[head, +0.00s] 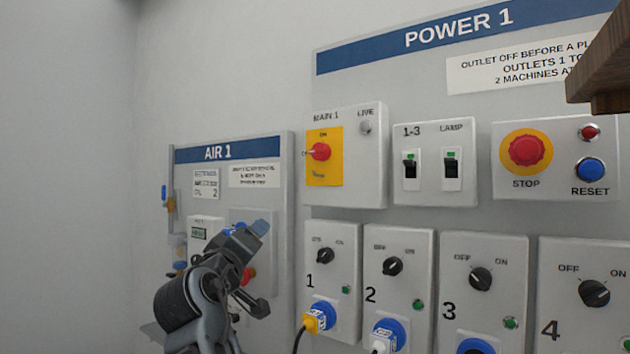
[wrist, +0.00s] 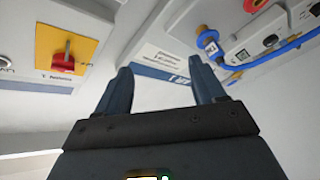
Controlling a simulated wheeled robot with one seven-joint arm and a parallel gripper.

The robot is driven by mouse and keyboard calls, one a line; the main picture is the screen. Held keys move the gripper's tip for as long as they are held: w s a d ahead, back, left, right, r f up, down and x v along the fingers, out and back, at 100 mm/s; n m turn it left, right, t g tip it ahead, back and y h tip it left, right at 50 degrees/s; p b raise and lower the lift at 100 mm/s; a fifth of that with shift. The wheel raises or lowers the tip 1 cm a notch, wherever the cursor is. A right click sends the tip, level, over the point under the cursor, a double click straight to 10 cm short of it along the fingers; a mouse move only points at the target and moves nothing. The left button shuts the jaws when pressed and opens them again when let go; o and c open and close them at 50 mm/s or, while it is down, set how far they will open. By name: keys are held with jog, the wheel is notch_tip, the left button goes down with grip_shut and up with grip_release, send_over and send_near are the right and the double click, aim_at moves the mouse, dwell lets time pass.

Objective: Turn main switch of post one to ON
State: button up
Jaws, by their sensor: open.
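The main switch (head: 319,152) is a red rotary knob on a yellow plate (head: 325,175), in the grey box marked MAIN 1 on the POWER 1 panel. Its handle points left, toward a label at the plate's left edge, with ON printed above it. In the wrist view the red knob (wrist: 64,62) is at the upper left, to the left of the fingers. My gripper (head: 264,268) is in front of the AIR 1 panel, below and left of the switch. The wrist view shows my gripper (wrist: 160,85) open, with nothing between its fingers.
The live lamp (head: 365,127) beside the switch looks grey. Breakers (head: 430,165), a red stop button (head: 526,150) and a blue reset button (head: 590,170) are to the right. Outlet boxes with plugs (head: 318,318) are below. A brown edge (head: 605,65) juts in at upper right.

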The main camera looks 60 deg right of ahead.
jog(key=s+d+r+m+g+b, duration=0.1)
jog(key=d+r+m+g, duration=0.15)
jog(key=r, duration=0.35)
jog(key=s+d+r+m+g, duration=0.1)
jog(key=s+r+m+g, duration=0.15)
jog(key=r, duration=0.25)
jog(key=m+g, duration=0.3)
jog(key=g, duration=0.1)
send_near(316, 152)
jog(key=d, duration=0.2)
jog(key=shift+s+d+r, duration=0.1)
jog(key=shift+d, duration=1.8)
jog(key=shift+s+d, duration=0.1)
jog(key=shift+d, duration=1.8)
jog(key=c, duration=1)
